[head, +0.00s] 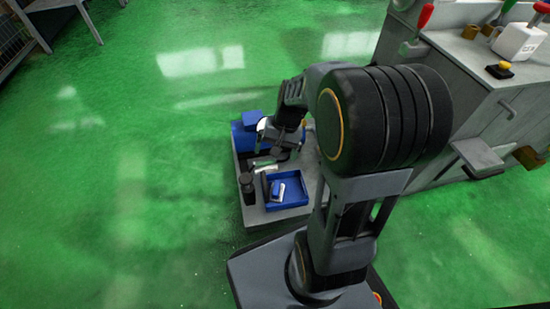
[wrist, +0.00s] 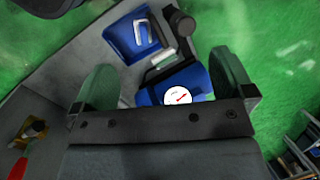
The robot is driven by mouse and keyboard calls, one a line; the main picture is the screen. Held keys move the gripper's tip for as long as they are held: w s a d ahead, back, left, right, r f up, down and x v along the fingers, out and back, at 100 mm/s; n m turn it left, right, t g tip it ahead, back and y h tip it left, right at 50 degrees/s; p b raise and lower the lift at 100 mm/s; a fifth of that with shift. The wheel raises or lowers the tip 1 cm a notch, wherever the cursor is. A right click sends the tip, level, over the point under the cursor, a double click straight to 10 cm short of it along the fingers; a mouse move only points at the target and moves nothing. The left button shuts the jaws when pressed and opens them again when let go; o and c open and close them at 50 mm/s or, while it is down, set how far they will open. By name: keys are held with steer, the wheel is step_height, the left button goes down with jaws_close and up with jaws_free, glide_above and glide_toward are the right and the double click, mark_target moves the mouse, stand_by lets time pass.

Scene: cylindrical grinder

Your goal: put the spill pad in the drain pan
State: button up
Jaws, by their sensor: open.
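The drain pan appears to be the shallow blue tray (head: 300,203) on a low grey bench, and it shows at the top of the wrist view (wrist: 122,43). A small white-and-blue piece (head: 278,191) lies inside it, and shows in the wrist view (wrist: 143,30); it looks like the spill pad, though it is too small to be sure. My gripper (wrist: 163,62) is open, its fingers wide apart with nothing held between them. In the head view my gripper (head: 277,152) hangs over the bench behind the tray, partly hidden by its own wrist.
A pale bar (head: 264,168) lies behind the tray, and a black cylinder (head: 248,188) stands at its left. A blue object with a white dial (wrist: 178,97) is under my gripper. The grey grinder (head: 480,105) stands right. Green floor at left is clear.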

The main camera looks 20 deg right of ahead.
steer(key=s+a+r+n+t+h, duration=0.3)
steer(key=s+r+n, duration=0.2)
steer(key=s+r, duration=0.1)
steer(key=shift+s+a+n, duration=0.3)
steer(key=shift+s, duration=0.25)
